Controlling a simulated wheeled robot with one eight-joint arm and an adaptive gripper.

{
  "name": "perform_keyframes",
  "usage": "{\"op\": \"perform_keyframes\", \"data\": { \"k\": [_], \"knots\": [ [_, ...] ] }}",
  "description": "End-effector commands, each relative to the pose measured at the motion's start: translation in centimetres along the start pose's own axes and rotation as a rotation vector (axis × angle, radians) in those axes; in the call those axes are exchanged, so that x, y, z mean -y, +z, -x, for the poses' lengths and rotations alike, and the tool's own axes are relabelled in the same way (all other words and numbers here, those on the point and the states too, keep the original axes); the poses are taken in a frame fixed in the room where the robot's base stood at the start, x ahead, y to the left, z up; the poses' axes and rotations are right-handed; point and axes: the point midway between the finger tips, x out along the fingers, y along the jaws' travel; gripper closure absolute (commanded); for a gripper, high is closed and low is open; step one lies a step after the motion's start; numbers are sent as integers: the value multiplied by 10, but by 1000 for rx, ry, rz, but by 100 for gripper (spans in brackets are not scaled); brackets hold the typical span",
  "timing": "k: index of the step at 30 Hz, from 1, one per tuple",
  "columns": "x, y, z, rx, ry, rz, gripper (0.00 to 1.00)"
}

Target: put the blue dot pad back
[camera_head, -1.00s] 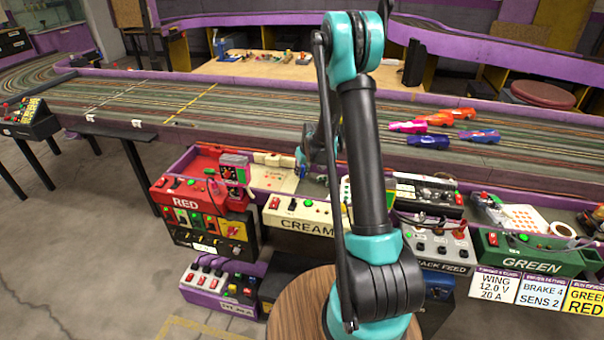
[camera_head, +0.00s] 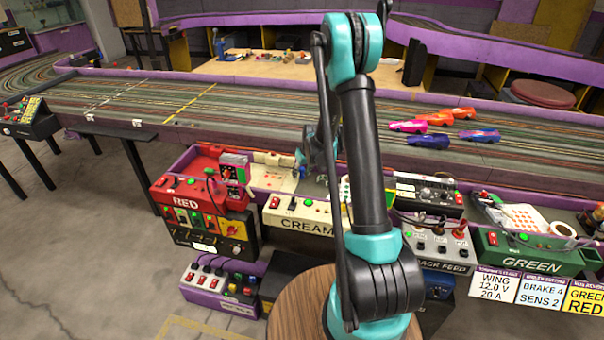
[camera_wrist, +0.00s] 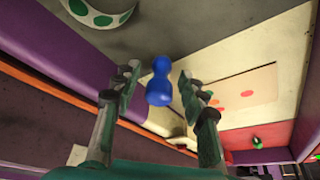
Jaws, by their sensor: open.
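My gripper (camera_wrist: 159,76) is open in the wrist view, with its two fingers apart. A small rounded blue object (camera_wrist: 160,84) shows in the gap between them. I cannot tell whether it is between the fingertips or beyond them, and no finger visibly closes on it. A pale sheet with red dots (camera_wrist: 262,84) lies on the cream surface to its right. I cannot make out a pad with blue dots in either view. In the head view my arm reaches over the cream station (camera_head: 305,222) and hides part of it; the blue object is not visible there.
The red station (camera_head: 190,192) stands left of the cream one. At the right, the green station (camera_head: 530,258) has a white red-dotted pad (camera_head: 524,216) and a tape roll (camera_head: 563,230) behind it. Several cars (camera_head: 428,141) sit on the track. A purple wall (camera_wrist: 85,62) runs beside my left finger.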

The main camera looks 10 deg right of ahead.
Motion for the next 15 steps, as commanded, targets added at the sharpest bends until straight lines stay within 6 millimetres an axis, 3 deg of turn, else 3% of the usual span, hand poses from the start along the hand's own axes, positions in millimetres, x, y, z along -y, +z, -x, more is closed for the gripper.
{"op": "perform_keyframes", "data": {
  "k": [15],
  "knots": [
    [0,0,76,0,0,0,58]
  ]
}}
